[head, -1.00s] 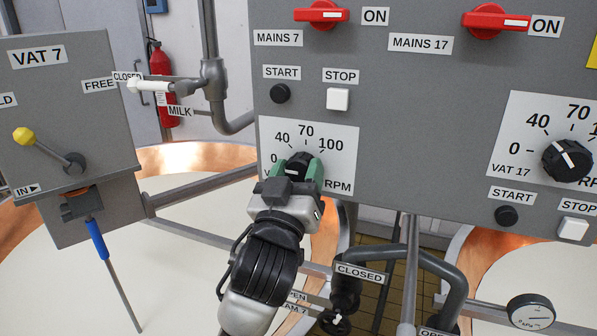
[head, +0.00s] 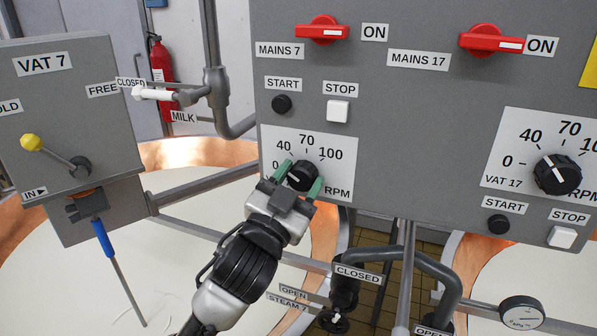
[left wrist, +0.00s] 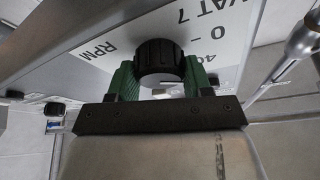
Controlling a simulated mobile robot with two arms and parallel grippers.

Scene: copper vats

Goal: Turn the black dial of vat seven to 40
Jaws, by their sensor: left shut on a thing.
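The black dial of vat seven (head: 301,177) sits on a white scale plate (head: 341,187) marked 0, 40, 70, 100 and RPM. My left gripper (head: 300,179) is shut on the dial, its green fingers on either side of the knob. The left wrist view shows the dial (left wrist: 158,57) between the same green fingers (left wrist: 160,79). A small white mark shows on the dial, but the fingers and the small size keep me from reading its exact setting. My right gripper is not in view.
Above the dial are the black START button (head: 282,104), white STOP button (head: 338,111) and red MAINS 7 switch (head: 322,31). The VAT 17 dial (head: 557,175) is at the right. Grey pipes (head: 431,265) run below the panel. The VAT 7 box (head: 70,120) stands left.

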